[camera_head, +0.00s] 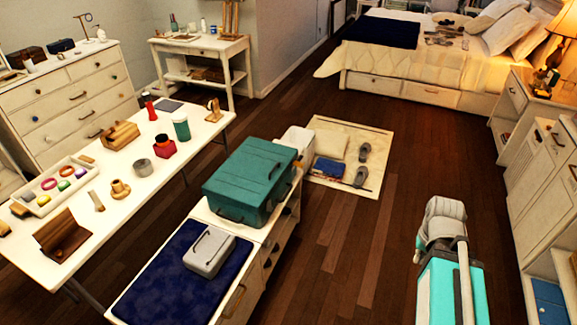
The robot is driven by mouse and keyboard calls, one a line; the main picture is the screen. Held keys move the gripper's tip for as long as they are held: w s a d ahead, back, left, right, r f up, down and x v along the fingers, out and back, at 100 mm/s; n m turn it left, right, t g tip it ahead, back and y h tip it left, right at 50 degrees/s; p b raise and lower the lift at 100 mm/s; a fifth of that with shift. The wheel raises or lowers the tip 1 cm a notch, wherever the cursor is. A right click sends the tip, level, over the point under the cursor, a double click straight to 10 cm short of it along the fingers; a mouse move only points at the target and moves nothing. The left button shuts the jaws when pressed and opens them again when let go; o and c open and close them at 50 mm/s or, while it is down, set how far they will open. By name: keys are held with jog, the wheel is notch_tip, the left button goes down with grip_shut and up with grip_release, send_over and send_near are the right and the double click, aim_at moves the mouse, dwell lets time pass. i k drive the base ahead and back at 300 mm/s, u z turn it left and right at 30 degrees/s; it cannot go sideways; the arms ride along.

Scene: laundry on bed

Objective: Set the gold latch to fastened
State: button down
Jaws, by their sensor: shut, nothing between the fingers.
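I cannot make out a gold latch anywhere in the head view; any such part is too small or hidden. A teal box (262,168) with a dark handle sits shut on the white cabinet (240,222). A small light grey case (208,256) with a handle lies on a dark blue cloth (165,285) in front of it. My arm shows folded over my teal body at the lower right, away from these things. I cannot make out its gripper or fingers.
A long white table (125,210) at left holds a tray (60,184), wooden pieces and jars. Dressers line the left and right. A mat (375,140) with slippers lies before the bed (400,65). The wooden floor (350,250) in the middle is clear.

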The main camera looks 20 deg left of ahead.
aim_at(296, 163)
jog(key=z, duration=0.25)
jog(key=i, duration=1)
jog(key=u, duration=0.3)
